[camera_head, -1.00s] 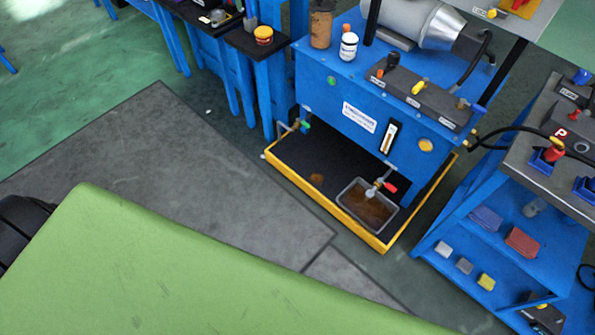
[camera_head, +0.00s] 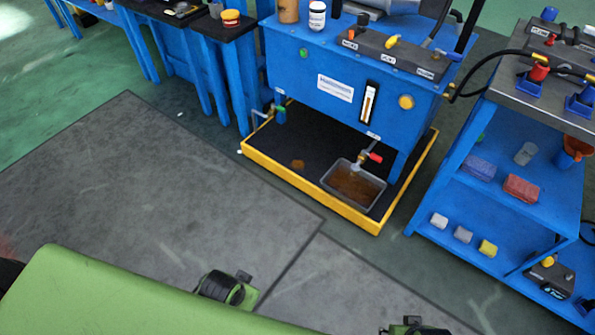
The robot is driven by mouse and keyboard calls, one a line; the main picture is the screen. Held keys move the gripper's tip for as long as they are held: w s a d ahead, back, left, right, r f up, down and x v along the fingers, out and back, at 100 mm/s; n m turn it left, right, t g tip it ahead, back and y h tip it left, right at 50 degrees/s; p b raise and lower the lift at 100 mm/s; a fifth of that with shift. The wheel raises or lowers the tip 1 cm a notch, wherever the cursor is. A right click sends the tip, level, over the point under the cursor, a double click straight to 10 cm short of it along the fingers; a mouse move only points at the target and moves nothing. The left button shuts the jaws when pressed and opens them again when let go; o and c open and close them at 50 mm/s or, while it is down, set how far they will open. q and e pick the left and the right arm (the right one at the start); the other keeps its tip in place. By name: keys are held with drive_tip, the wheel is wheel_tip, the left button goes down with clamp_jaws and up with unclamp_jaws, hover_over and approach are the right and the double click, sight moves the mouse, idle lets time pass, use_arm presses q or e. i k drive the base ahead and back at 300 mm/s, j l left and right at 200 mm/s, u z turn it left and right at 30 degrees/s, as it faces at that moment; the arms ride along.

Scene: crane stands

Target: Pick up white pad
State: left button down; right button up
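A small white pad (camera_head: 439,220) lies on the lower blue shelf of the rack at the right, at the left end of a short row. A grey pad (camera_head: 463,234) and a yellow pad (camera_head: 488,248) lie beside it, with small gaps between them. The white pad is uncovered. I cannot make out either gripper in the head view.
The blue rack (camera_head: 461,178) has a blue-purple block (camera_head: 480,167) and a red block (camera_head: 521,188) on its middle shelf. A blue hydraulic unit (camera_head: 337,70) stands left of it in a yellow-edged tray (camera_head: 303,188). Grey floor is clear in front.

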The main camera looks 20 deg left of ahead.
sight(440, 221)
drive_tip(key=l+z, duration=0.4)
drive_tip(key=i+l+z, duration=0.15)
drive_tip(key=z, duration=0.25)
drive_tip(key=i+l+z, duration=0.2)
drive_tip(key=z, duration=0.2)
drive_tip(key=l, duration=0.1)
